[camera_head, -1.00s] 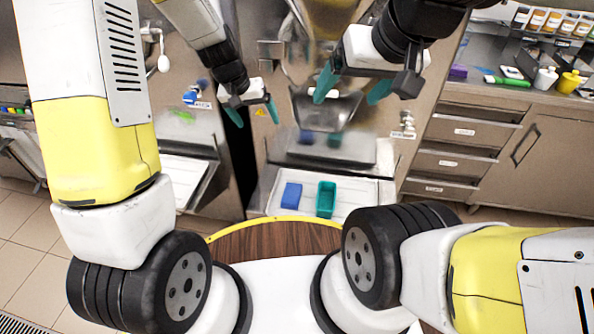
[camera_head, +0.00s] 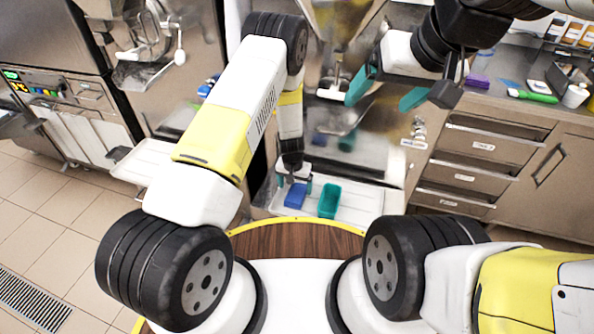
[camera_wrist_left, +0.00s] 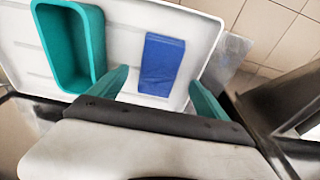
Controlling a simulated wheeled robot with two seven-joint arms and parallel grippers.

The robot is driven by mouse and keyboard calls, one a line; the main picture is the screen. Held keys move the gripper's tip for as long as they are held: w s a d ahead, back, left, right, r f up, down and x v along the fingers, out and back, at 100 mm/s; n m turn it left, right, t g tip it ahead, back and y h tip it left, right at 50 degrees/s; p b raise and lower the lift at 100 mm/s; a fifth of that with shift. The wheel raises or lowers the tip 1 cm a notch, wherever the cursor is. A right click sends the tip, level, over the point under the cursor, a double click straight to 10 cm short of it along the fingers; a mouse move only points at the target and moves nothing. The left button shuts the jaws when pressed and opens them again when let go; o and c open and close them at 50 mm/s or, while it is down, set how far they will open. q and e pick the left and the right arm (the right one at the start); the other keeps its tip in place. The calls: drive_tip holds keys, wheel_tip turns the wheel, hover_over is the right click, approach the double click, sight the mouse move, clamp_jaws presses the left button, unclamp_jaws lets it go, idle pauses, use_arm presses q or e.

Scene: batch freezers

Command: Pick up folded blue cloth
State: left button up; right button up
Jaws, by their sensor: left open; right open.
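The folded blue cloth (camera_head: 296,195) lies flat on a white tray (camera_head: 358,202) in front of the machine. In the left wrist view the cloth (camera_wrist_left: 161,65) shows as a blue rectangle between and beyond the two teal fingers. My left gripper (camera_head: 294,182) is open and empty just behind the cloth, pointing down at the tray; it also shows in the left wrist view (camera_wrist_left: 158,88). Its fingers are partly hidden in the head view. My right gripper (camera_head: 388,95) is open and empty, raised at the upper right, away from the tray.
A teal bin (camera_head: 328,200) stands on the tray just right of the cloth, and in the left wrist view the bin (camera_wrist_left: 72,45) is left of the fingers. Drawers (camera_head: 465,155) stand to the right. A counter (camera_head: 500,115) holds bottles and a green-handled tool.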

sight(296, 193)
use_arm(q)
drive_tip(key=f, duration=0.4)
drive_tip(key=shift+w+d+f, duration=0.15)
drive_tip(key=shift+w+d, duration=0.05)
drive_tip(key=c, duration=1.5)
drive_tip(key=shift+o, duration=0.2)
